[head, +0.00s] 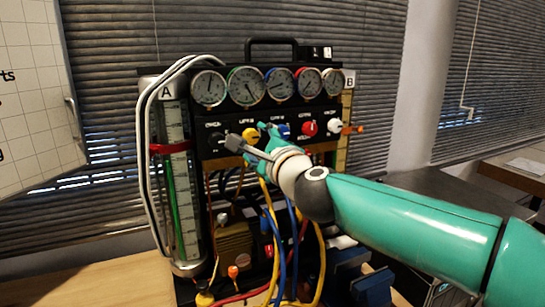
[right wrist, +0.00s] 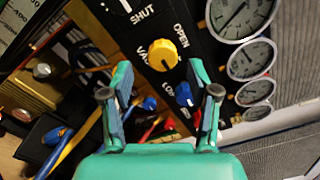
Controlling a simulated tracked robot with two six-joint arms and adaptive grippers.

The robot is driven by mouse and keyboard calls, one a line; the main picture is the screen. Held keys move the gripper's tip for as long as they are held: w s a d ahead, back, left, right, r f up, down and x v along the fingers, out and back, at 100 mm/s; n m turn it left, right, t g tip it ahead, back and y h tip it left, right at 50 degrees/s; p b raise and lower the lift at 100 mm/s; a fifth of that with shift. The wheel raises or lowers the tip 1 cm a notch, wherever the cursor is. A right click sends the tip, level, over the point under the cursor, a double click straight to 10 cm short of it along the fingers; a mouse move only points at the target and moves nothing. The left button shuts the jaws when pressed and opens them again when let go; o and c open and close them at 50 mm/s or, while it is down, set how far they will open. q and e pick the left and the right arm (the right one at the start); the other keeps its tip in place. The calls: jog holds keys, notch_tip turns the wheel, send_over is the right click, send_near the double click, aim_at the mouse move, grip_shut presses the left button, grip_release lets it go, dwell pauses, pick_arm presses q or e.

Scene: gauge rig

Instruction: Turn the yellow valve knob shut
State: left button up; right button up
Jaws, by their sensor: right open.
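The yellow valve knob (head: 249,135) sits on the black panel of the gauge rig, below the row of gauges. In the right wrist view the yellow knob (right wrist: 163,53) has the words SHUT and OPEN printed by it. My right gripper (head: 262,138) reaches the panel from the right and partly covers the area beside the knob. In the wrist view the right gripper (right wrist: 160,75) is open and empty, with the knob showing between and beyond its fingertips. I cannot tell whether a finger touches the knob. My left gripper is not in view.
A blue knob (head: 284,130), a red knob (head: 309,128) and a white knob (head: 334,126) line the panel to the right; a black knob (head: 216,140) is left. Gauges (head: 246,86) sit above. Cables and hoses (head: 268,245) hang below the panel.

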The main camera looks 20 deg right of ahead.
jog(key=s, duration=0.9)
jog(key=shift+w+d, duration=0.1)
